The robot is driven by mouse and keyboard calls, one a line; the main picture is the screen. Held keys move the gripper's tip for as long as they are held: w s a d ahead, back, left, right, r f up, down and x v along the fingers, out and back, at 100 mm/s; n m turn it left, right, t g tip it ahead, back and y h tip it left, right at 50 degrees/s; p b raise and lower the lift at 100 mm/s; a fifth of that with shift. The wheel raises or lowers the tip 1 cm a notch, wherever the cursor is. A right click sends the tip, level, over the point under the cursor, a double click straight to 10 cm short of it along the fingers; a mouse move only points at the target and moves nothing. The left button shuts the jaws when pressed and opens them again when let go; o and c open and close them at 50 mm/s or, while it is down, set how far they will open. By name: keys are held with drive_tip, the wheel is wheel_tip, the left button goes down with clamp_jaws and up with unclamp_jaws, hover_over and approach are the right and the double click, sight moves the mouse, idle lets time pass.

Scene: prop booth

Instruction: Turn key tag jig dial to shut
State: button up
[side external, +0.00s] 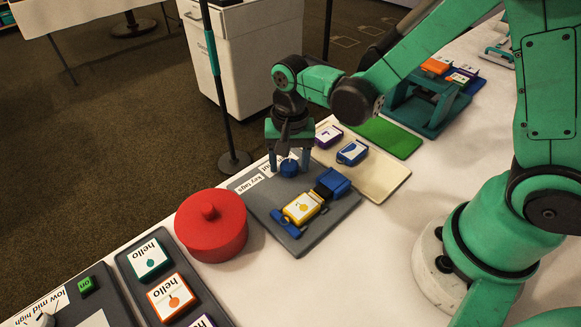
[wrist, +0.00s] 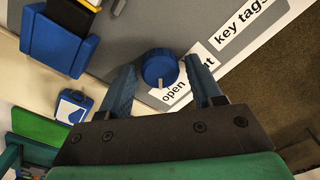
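The key tag jig is a dark grey board (side external: 300,245) on the white table, with "key tags" lettering at one end. Its round blue dial (side external: 289,168) also shows in the wrist view (wrist: 158,66). A white mark on the dial's near edge points toward the "open" label (wrist: 174,92). The second label, ending in "ut", is partly hidden by a finger. My gripper (wrist: 164,78) points down, fingers apart on either side of the dial; I cannot tell whether they touch it. A yellow-framed tag (side external: 302,207) sits in the jig beside a blue clamp (side external: 332,184).
A red round lidded pot (side external: 211,226) stands close by the jig's left side. A tray of "hello" tags (side external: 127,263) lies beyond it. A cream tray (side external: 385,181) with a blue tag (side external: 352,152) and a green mat (side external: 384,137) lie on the right.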

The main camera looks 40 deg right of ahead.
clamp_jaws()
drive_tip(key=shift+n, duration=0.4)
drive_tip(key=n, duration=0.4)
drive_tip(key=shift+n, duration=0.3)
drive_tip(key=n, duration=0.4)
drive_tip(key=shift+n, duration=0.3)
drive_tip(key=n, duration=0.5)
drive_tip(key=shift+n, duration=2.4)
